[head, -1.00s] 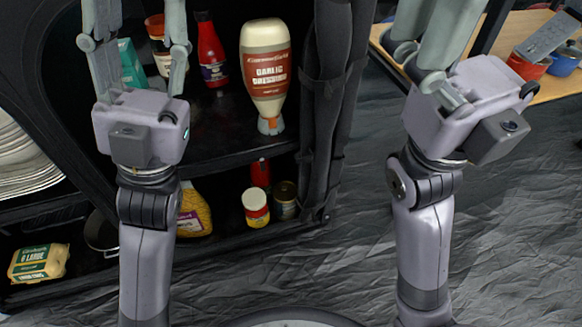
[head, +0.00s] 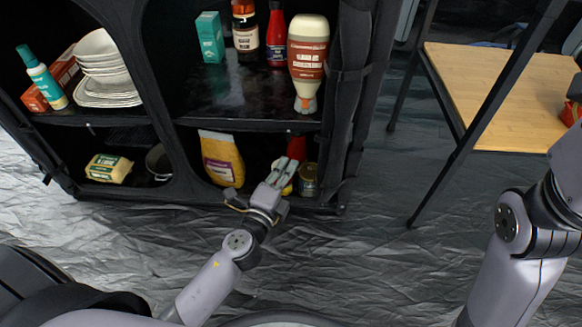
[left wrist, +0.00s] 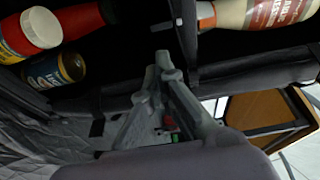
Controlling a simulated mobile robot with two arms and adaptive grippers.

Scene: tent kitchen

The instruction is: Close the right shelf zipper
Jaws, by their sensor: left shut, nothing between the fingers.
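The black fabric shelf (head: 250,110) has two sides, and its right side stands open with its contents showing. A rolled dark flap (head: 350,90) hangs down the right edge of that side. I cannot make out a zipper or its pull. My left gripper (head: 281,174) is shut and empty, low in front of the right side's bottom compartment, left of the flap's lower end. In the left wrist view its fingertips (left wrist: 163,62) meet near a dark shelf edge; contact cannot be told. My right gripper is outside the head view; only my right arm shows.
The dressing bottle (head: 308,62), red bottle (head: 276,35) and teal box (head: 210,37) stand on the upper shelf. A yellow bag (head: 221,158) and a can (head: 308,180) stand below. A wooden table (head: 500,90) stands right. Crumpled grey ground lies in front.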

